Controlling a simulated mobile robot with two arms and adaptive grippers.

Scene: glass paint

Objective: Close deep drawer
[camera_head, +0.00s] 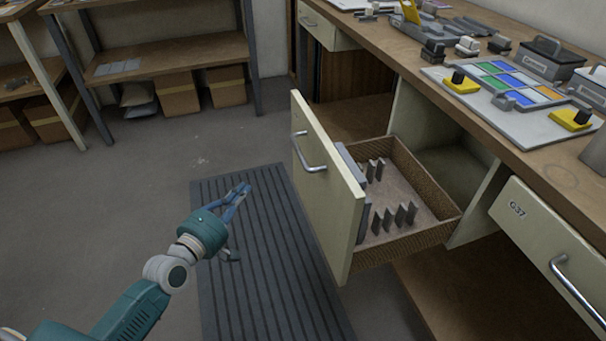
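The deep drawer (323,207) is pulled out from the desk, with its cream front panel facing left. A metal bar handle (309,153) is on that front. Inside the drawer are several small upright grey pieces in rows and a longer grey piece along the front. My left gripper (244,190) is left of the drawer front, over the floor mat, apart from the handle. Its fingers point up and right in the picture and hold nothing that I can see. My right gripper is out of view.
The desk top (450,110) carries a tray (525,126) with coloured tiles and yellow-based tools. Another drawer (545,250), marked G37, is at the right. Shelves with cardboard boxes (177,94) stand at the back left. The ribbed mat (265,270) and floor left of the drawer are clear.

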